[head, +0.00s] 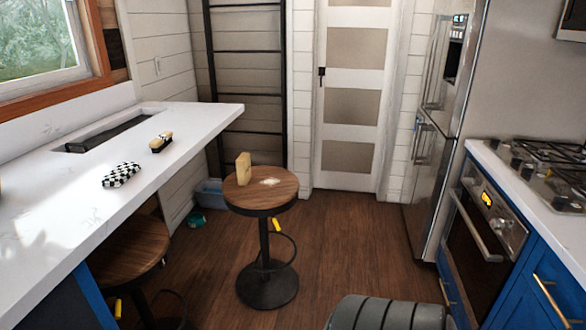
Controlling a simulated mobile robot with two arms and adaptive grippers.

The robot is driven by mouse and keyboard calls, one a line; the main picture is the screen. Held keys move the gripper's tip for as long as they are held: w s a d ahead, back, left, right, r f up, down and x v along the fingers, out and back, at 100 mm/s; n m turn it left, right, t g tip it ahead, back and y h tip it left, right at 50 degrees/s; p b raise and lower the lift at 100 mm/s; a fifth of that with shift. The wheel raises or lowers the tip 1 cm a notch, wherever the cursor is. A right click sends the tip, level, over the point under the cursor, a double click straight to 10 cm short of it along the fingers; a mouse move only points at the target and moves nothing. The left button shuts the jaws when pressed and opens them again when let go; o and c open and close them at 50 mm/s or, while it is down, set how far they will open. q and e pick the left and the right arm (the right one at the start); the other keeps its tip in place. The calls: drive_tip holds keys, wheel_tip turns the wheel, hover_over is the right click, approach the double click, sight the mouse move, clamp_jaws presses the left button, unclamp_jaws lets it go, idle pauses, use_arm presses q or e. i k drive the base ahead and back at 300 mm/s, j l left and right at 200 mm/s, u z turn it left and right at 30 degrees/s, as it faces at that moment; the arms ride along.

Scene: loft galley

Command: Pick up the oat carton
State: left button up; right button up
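A small beige, upright carton-like box (243,169) stands on the round wooden stool (284,190) in the middle of the head view. It looks like the oat carton, but no label can be read. It stands near the back left part of the seat. A flat pale item (270,181) lies beside it on the right. Neither of my grippers shows in the head view.
A white counter (75,205) runs along the left, with a checkered item (121,174) and a small dark tray (160,146) on it. A second stool (128,250) is partly under it. Stove and fridge (432,150) stand right. The floor between is mostly open.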

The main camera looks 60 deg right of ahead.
sight(244, 175)
drive_tip(key=z, duration=1.95)
